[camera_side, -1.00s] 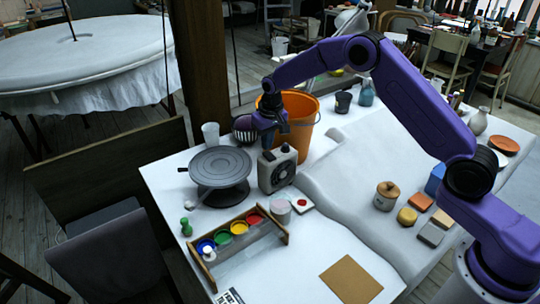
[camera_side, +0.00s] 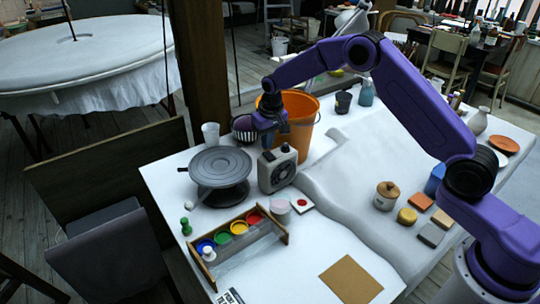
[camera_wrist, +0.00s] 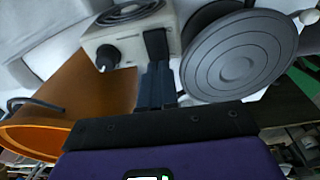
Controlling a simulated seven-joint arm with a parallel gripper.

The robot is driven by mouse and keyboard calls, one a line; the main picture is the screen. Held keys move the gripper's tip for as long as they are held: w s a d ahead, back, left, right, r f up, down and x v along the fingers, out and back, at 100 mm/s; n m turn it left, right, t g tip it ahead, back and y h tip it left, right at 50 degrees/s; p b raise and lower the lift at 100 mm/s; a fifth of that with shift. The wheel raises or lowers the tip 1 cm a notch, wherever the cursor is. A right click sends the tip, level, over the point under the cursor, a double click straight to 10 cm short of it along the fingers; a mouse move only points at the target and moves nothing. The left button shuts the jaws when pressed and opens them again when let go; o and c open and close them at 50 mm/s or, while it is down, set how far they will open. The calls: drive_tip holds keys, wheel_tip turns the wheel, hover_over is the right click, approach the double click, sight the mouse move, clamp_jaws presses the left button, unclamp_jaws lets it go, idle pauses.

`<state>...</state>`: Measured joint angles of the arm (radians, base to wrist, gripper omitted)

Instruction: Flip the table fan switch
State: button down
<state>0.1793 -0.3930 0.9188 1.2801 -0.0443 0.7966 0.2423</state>
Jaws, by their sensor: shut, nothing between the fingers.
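The table fan (camera_side: 278,170) is a small cream box with a dark round grille, standing on the white table; it also shows upside down in the wrist view (camera_wrist: 134,38). On its top are a black round knob (camera_wrist: 107,57) and a black rectangular switch (camera_wrist: 155,42). My gripper (camera_side: 267,143) is at the fan's top, on the bucket side. In the wrist view my gripper's fingers (camera_wrist: 157,68) are together and empty, with their tips right at the switch. I cannot tell whether they touch it. The switch's lower part is hidden by the fingers.
A grey turntable (camera_side: 220,165) stands close to the left of the fan. An orange bucket (camera_side: 300,125) stands just behind it. The table's front middle is mostly clear.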

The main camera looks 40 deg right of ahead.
sight(267, 153)
drive_tip(key=shift+f, duration=0.9)
idle(0.7)
drive_tip(key=shift+r, duration=3.5)
